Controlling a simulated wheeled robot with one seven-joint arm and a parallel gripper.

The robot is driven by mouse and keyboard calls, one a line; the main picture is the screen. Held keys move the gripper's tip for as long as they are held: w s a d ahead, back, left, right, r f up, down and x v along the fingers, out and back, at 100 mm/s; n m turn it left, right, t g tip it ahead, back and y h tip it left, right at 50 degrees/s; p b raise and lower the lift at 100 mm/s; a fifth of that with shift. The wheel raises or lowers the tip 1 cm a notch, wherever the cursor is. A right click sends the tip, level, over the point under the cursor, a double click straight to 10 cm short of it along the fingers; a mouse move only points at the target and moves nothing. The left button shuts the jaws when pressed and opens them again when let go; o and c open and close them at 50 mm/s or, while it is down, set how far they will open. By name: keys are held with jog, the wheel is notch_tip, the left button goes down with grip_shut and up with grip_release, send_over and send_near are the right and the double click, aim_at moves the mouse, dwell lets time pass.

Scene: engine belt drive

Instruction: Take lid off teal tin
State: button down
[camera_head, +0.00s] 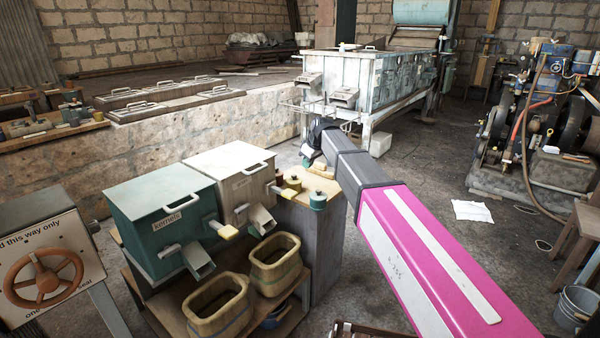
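A small teal tin (318,201) with a paler top stands upright near the front edge of a small wooden counter (330,187). Its top is on, but whether that is a separate lid is too small to tell. A larger teal box (160,229) labelled kernels, with a white handle on its closed lid (158,192), stands to the left. My pink arm reaches in from the lower right. My gripper (312,148) is at its far end, dark and small, above and behind the small tin and apart from it. Its fingers are partly hidden by my arm.
A dark red tin (292,184) and a yellow one (279,178) stand left of the teal tin. A cream box (232,177) with a spout is beside the kernels box. Two yellowish tubs (275,263) sit below. Open floor lies to the right.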

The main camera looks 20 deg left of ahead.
jog(key=shift+r, duration=0.35)
jog(key=shift+c, duration=1.9)
grip_release()
